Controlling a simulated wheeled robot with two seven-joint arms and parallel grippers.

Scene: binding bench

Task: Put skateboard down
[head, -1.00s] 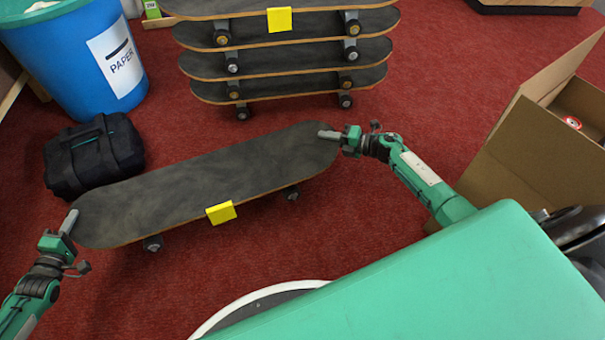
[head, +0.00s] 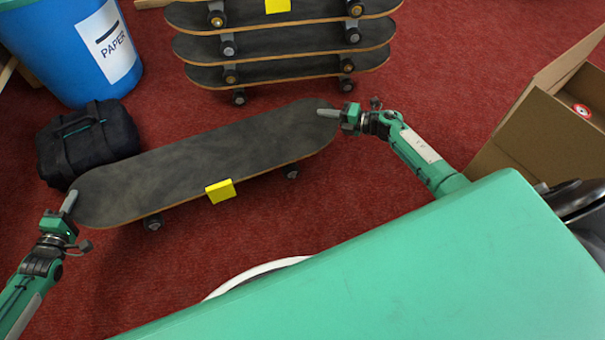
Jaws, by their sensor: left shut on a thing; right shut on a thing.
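The skateboard (head: 215,160) has a dark grey deck with a wooden edge and a yellow tag (head: 220,191) on its near side. It is deck up and slants from lower left to upper right in the picture. My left gripper (head: 68,203) is shut on its left end. My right gripper (head: 330,114) is shut on its right end. Two dark wheels show under the near edge. I cannot tell whether the wheels touch the floor. The far wheels are hidden under the deck.
A stack of several skateboards (head: 285,45) stands behind on the red carpet (head: 400,60). A black bag (head: 88,142) lies close behind the board's left end. A blue paper bin (head: 60,45) is at upper left. An open cardboard box (head: 545,140) is at right.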

